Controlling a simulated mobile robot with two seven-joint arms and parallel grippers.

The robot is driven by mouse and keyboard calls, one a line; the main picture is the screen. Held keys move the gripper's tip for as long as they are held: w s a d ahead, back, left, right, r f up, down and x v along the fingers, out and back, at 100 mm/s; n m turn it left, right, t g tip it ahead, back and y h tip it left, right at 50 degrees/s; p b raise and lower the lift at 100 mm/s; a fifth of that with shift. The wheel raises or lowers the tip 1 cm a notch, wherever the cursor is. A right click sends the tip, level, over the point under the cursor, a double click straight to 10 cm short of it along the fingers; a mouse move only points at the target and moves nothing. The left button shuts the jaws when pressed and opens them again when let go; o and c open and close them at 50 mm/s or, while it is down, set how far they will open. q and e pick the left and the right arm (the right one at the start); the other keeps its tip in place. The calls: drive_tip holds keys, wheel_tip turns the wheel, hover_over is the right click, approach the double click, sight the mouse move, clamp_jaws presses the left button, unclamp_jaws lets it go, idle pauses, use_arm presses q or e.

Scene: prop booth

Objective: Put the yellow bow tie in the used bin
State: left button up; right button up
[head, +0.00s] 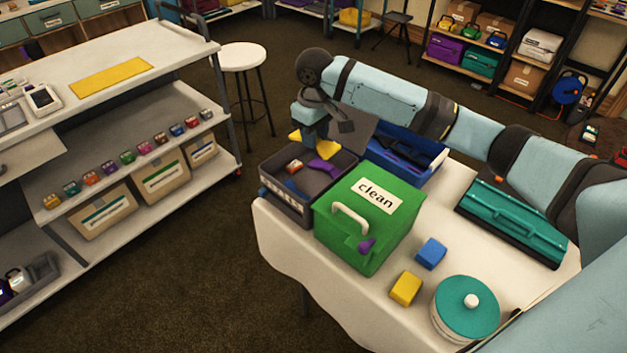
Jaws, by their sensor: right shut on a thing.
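My right gripper (314,138) is shut on the yellow bow tie (328,149), whose yellow ends show on both sides of the fingers. It holds the bow tie above the open dark grey bin (287,205) at the table's far left corner. The label on this bin's front is too small and slanted to read surely. A purple piece (323,167) and a small red and white item lie inside the bin. The bow tie's middle is hidden by the gripper. My left gripper is not in view.
A green box labelled "clean" (342,230) stands beside the grey bin, with a blue bin (435,165) behind. Blue and yellow blocks (406,288), a teal-lidded tin (466,315) and a teal toolbox (512,222) are on the table. A white stool (242,57) stands beyond.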

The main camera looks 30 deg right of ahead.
hover_over(314, 184)
wheel_tip(314, 184, down, 8)
drive_tip(key=shift+r+b, duration=0.15)
drive_tip(key=shift+b, duration=0.25)
wheel_tip(314, 184, down, 6)
drive_tip(key=shift+b, duration=0.45)
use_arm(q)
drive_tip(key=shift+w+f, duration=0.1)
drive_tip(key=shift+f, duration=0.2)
use_arm(e)
drive_tip(key=o, duration=0.5)
drive_tip(key=shift+f, duration=0.25)
drive_tip(key=shift+c, duration=0.2)
drive_tip(key=o, duration=0.3)
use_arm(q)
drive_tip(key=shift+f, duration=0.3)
use_arm(e)
drive_tip(key=shift+o, duration=0.7)
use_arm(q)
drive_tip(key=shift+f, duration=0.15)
